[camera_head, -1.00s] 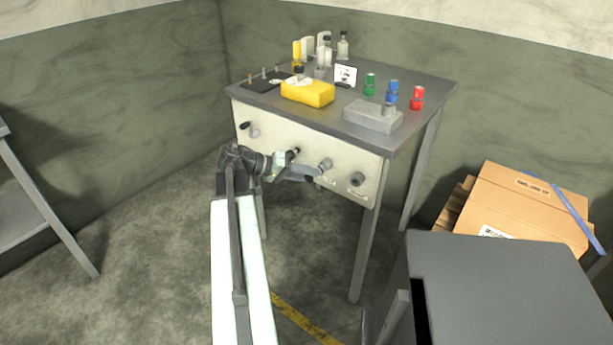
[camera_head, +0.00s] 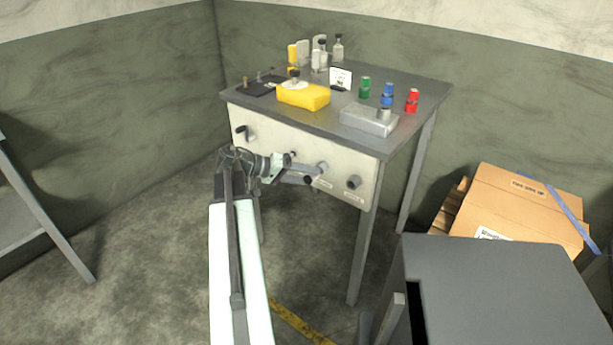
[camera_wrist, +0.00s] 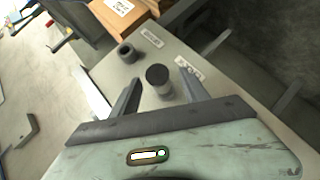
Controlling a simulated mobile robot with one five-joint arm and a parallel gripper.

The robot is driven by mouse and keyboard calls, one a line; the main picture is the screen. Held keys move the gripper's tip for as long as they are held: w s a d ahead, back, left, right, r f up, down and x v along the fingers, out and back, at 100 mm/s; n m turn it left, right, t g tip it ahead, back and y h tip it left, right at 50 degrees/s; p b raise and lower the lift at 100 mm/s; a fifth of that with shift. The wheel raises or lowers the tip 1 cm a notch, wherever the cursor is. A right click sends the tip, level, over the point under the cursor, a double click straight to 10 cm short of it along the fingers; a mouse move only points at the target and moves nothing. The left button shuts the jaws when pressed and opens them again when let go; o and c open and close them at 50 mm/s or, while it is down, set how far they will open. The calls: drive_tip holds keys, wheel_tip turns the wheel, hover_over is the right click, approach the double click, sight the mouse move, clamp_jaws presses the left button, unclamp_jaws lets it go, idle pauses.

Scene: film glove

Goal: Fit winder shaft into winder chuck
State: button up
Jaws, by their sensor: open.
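My gripper (camera_head: 299,168) is open at the cream front panel of the workbench. In the wrist view, its two dark fingers (camera_wrist: 159,80) stand on either side of a grey cylinder with a dark end face (camera_wrist: 158,76), which looks like the winder shaft. It stands out from the panel, and a gap shows on each side. The same cylinder is at the panel's middle in the head view (camera_head: 321,168). Beside it is a short dark ring with a hole (camera_wrist: 125,53), which looks like the winder chuck; the head view shows it further right (camera_head: 353,182). Panel labels are unreadable.
A crank handle (camera_head: 241,132) sticks out at the panel's left. On the bench top (camera_head: 430,95) stand a yellow block (camera_head: 303,97), a grey block (camera_head: 368,120), coloured cans and bottles. A grey cabinet (camera_head: 490,290) and a cardboard box (camera_head: 525,205) are at the right.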

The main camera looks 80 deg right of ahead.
drive_tip(key=p+v, duration=0.2)
drive_tip(key=v, duration=0.5)
drive_tip(key=shift+w+p, duration=0.25)
drive_tip(key=shift+p, duration=0.1)
drive_tip(key=shift+a+r, duration=0.1)
